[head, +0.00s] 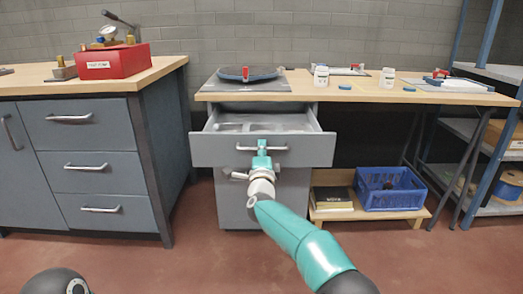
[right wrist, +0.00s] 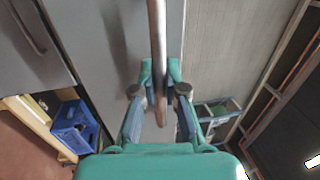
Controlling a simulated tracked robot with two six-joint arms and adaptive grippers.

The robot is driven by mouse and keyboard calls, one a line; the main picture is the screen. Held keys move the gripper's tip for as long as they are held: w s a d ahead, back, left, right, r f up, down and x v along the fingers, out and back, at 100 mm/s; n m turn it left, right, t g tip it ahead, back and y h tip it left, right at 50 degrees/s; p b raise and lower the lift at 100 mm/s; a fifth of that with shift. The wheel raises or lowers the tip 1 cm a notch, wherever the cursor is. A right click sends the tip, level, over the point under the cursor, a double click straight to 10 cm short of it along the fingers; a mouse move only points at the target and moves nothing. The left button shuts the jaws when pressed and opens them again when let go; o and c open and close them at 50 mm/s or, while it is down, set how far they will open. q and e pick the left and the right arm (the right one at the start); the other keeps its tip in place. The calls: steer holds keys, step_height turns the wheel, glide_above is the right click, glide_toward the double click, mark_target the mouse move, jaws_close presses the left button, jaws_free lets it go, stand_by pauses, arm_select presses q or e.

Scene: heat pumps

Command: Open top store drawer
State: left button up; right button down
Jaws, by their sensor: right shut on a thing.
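The top store drawer (head: 215,151), grey-fronted, sits under the wooden worktop in the middle of the head view. It is pulled part way out, and its inside shows some pale items that I cannot make out. My right gripper (head: 262,147) is at the middle of the drawer front, shut on its metal bar handle (head: 282,148). In the right wrist view the handle (right wrist: 157,40) runs between the two fingers of the gripper (right wrist: 160,97). My left gripper is not in view.
A grey cabinet with bar handles (head: 90,168) stands at the left, a red box (head: 113,62) on top. A blue crate (head: 390,190) sits on a low wooden shelf at right. The floor before the drawer is clear.

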steer(key=c, duration=1.3)
jaws_free()
steer(key=shift+w+d+f, duration=0.15)
steer(key=shift+d+f, duration=0.1)
steer(key=shift+f, duration=0.1)
steer(key=shift+o, duration=0.5)
steer(key=shift+a+r, duration=0.2)
steer(key=shift+s, duration=0.2)
steer(key=s+f, duration=0.2)
steer(key=s, duration=0.9)
steer(key=shift+s+f, duration=0.25)
steer(key=shift+d, duration=0.1)
